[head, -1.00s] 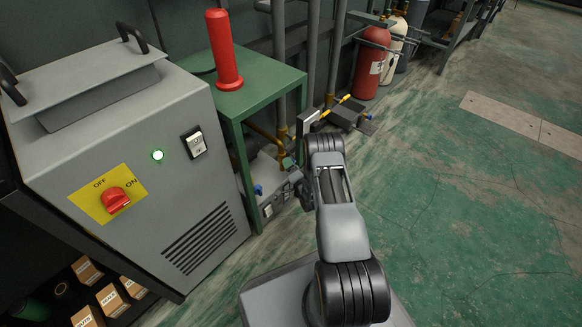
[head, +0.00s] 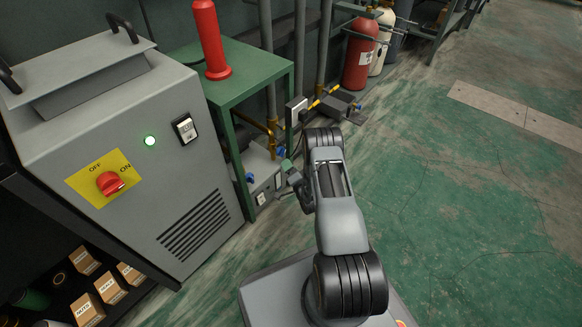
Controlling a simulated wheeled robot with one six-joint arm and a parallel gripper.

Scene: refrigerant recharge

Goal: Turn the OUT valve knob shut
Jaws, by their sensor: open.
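A small grey unit (head: 262,178) stands low beside and partly under the green table. A blue knob (head: 249,177) shows on its left side, and another blue knob (head: 280,152) shows at its upper right. No label is readable, so I cannot tell which knob is the OUT valve. My gripper (head: 289,170) is close to the right knob, in front of the unit's right end. It is small and partly hidden by my wrist. Its jaws are open, and I cannot tell whether they touch anything.
The green table (head: 262,72) with a red cylinder (head: 210,40) stands behind. A grey machine (head: 125,150) with a red switch (head: 110,183) fills the left. A red tank (head: 360,55) stands at the back. The right floor is clear.

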